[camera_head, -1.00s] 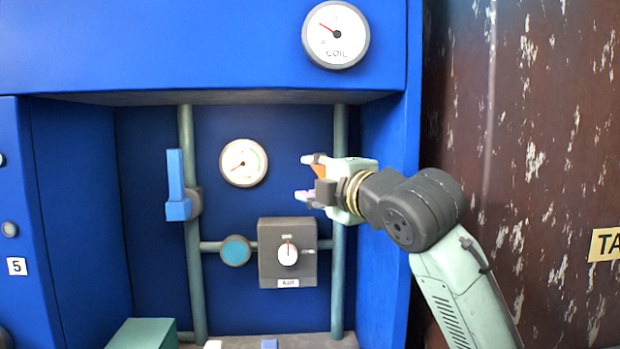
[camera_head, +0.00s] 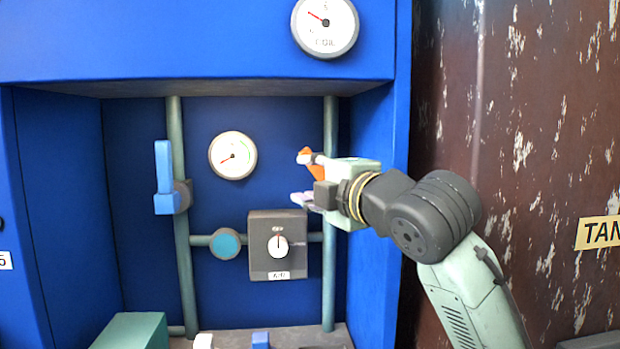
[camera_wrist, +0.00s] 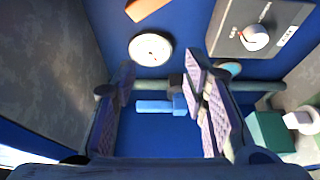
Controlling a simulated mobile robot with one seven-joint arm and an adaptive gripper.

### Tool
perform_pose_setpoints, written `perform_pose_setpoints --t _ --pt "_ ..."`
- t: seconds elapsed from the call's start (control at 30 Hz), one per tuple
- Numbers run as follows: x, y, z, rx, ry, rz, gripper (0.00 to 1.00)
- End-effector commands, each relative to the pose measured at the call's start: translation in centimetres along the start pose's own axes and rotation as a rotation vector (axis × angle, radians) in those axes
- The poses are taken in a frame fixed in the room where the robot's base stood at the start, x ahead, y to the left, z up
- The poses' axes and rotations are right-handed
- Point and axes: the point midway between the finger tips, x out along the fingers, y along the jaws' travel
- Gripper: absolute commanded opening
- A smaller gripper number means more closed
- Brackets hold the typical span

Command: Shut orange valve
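The orange valve handle (camera_head: 317,172) shows only in part in the head view, at the right-hand vertical pipe (camera_head: 330,125). My gripper's upper finger and body cover the rest of it. In the wrist view an orange bar (camera_wrist: 146,8) lies at the top edge, cut off by the frame and outside the space between my fingers. My gripper (camera_head: 299,178) is open and points left, in front of the right pipe. In the wrist view its fingers (camera_wrist: 160,82) are wide apart with nothing held. I cannot tell whether a finger touches the orange handle.
A blue valve handle (camera_head: 164,178) stands upright on the left pipe (camera_head: 187,275). A grey knob box (camera_head: 262,262) sits below my gripper. A white gauge (camera_head: 232,155) is on the back panel. The blue cabinet side wall (camera_head: 372,135) is close to my arm.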

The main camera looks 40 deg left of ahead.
Motion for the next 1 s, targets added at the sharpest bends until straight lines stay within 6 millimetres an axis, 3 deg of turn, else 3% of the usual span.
perform_pose_setpoints --t 0.1,0.2,0.33,0.5,0.63,0.77,0.9,1.0 --pt "0.0 0.0 0.0 0.000 0.000 0.000 0.40" --pt "0.0 0.3 -0.2 0.015 0.000 0.010 0.33" --pt "0.1 2.8 -1.2 0.157 -0.003 0.090 0.25" --pt "-0.9 7.9 -1.9 0.633 -0.002 0.304 0.13" --pt "-2.0 9.8 -0.5 1.105 0.011 0.471 0.05" --pt "-2.7 8.9 1.7 1.590 0.020 0.618 0.00" --pt "-3.1 5.8 3.7 2.022 0.009 0.756 0.00" --pt "-3.2 3.6 4.5 2.226 -0.008 0.834 0.00"
